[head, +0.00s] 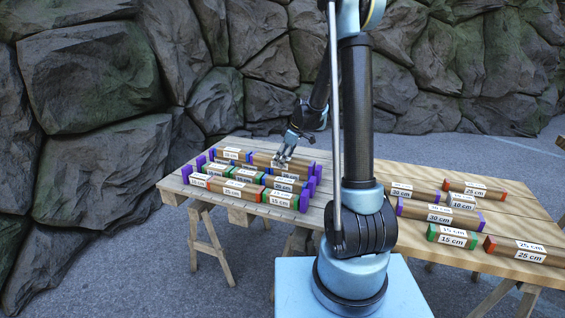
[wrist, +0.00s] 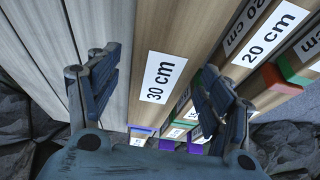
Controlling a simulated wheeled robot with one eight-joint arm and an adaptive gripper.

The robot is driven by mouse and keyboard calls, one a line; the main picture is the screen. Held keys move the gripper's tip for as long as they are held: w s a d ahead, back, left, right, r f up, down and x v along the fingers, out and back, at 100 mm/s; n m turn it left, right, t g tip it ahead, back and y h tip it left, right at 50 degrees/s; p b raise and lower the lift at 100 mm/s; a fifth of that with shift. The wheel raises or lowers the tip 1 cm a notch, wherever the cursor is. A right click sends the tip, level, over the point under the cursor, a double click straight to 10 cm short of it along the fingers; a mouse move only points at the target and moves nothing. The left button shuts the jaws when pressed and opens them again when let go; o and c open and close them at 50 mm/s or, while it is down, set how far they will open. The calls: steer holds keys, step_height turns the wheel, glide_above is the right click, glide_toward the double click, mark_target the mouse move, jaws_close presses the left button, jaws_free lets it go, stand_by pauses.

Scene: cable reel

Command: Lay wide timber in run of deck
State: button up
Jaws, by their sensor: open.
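A wide brown timber (wrist: 150,108) labelled 30 cm lies between the fingers of my gripper (wrist: 158,65) in the wrist view. The fingers stand apart on either side of it, and I cannot tell whether they touch it. In the head view my gripper (head: 287,153) is over the back row of the deck of timbers on the left table, where a long brown timber (head: 263,159) lies partly behind it. The deck's rows carry purple, green, red and blue ends. A front-row timber (head: 236,189) has red ends.
The left table (head: 176,184) is grey planking. The right table (head: 390,176) holds several spare timbers, including a 30 cm one with purple ends (head: 466,219), a green-ended 15 cm one (head: 453,236) and a 25 cm one (head: 525,250). A rock wall (head: 95,80) stands behind the left table.

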steer(key=v, duration=1)
steer(key=shift+d, duration=0.1)
steer(key=s+d+r+m+h, duration=0.1)
steer(key=s+d+r+m, duration=0.15)
steer(key=s, duration=0.75)
steer(key=s+d+r+m+h, duration=0.1)
steer(key=s+d+m, duration=0.3)
steer(key=s, duration=0.6)
steer(key=s+d+f+m+h, duration=0.1)
steer(key=s+d+f+m, duration=0.2)
steer(key=s, duration=0.6)
steer(key=s+d+f+m+h, duration=0.1)
steer(key=s+d+f+m, duration=0.2)
steer(key=s, duration=0.5)
step_height(320, 180, down, 2)
steer(key=shift+s+d+m+t, duration=0.25)
steer(key=shift+s+m+t, duration=0.1)
steer(key=shift+m, duration=0.1)
